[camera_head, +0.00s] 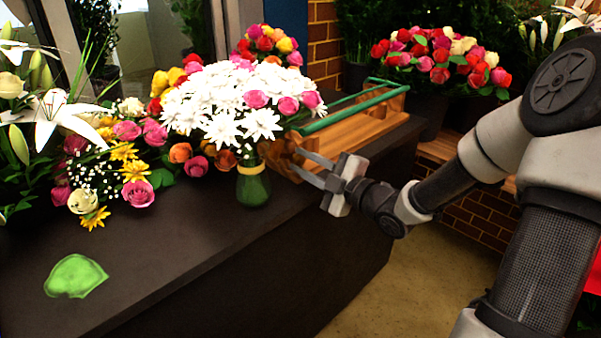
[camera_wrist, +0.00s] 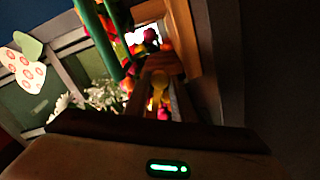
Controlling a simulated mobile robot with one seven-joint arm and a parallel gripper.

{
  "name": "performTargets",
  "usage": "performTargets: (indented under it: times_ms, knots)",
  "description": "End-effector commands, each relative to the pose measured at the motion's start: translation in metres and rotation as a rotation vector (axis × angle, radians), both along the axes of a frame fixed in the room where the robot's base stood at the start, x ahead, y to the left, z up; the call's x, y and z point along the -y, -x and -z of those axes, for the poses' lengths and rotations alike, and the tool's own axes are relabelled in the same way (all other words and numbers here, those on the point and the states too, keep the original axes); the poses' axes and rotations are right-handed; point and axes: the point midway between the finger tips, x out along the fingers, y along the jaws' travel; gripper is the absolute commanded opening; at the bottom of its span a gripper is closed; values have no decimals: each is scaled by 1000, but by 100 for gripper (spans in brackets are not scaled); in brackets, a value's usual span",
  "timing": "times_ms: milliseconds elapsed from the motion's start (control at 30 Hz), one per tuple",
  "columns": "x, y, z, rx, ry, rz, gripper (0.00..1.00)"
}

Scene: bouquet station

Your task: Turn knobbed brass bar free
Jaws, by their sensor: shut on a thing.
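The knobbed brass bar (camera_wrist: 158,84) shows in the wrist view as a small yellowish knob with a short stem, between my finger ends at the near end of a wooden crate. In the head view I cannot make it out; fingers and flowers cover that spot. My gripper (camera_head: 297,161) reaches in from the right at the crate's front end, its two grey fingers a little apart and closed on the bar. The wooden crate (camera_head: 356,120) has green rails (camera_head: 345,108) along its top. How far the bar is turned I cannot tell.
A green vase (camera_head: 253,187) with white flowers (camera_head: 235,105) stands close left of my fingers. More bouquets crowd the left and back. A green leaf-shaped piece (camera_head: 75,277) lies on the dark counter (camera_head: 170,262), whose front left area is otherwise clear.

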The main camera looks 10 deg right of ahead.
Motion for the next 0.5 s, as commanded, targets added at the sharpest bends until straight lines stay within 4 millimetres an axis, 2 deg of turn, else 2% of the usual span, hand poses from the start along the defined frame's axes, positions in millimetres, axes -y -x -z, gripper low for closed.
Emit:
performTargets:
  times_ms: [500]
  knots:
    - [-1,0,1,216,319,-1,0]
